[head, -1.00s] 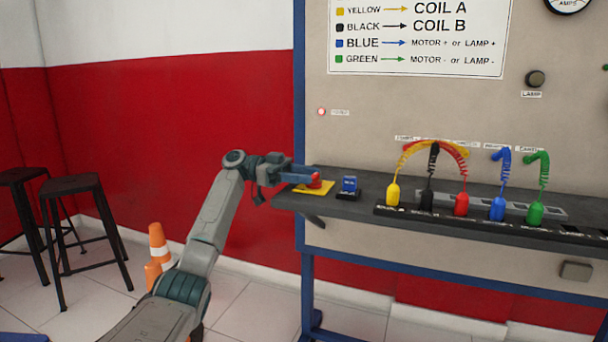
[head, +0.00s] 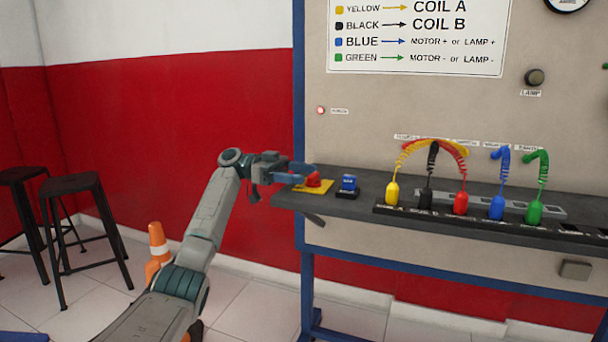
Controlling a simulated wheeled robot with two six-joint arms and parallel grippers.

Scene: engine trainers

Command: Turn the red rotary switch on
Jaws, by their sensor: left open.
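The red rotary switch (head: 313,181) sits on a yellow base plate (head: 318,188) at the left end of the dark shelf. My left gripper (head: 304,174) comes in from the left and is open. Its fingers are at the red switch, partly over its left side. At this size I cannot tell whether they touch it. The exact angle of the switch knob is too small to read. My right gripper is not in view.
A blue switch (head: 348,185) stands just right of the red one on the shelf (head: 365,204). Yellow, black, red, blue and green plugs (head: 461,203) with coiled leads stand further right. A small red light (head: 320,110) is on the panel. Stools and an orange cone (head: 158,245) stand at left.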

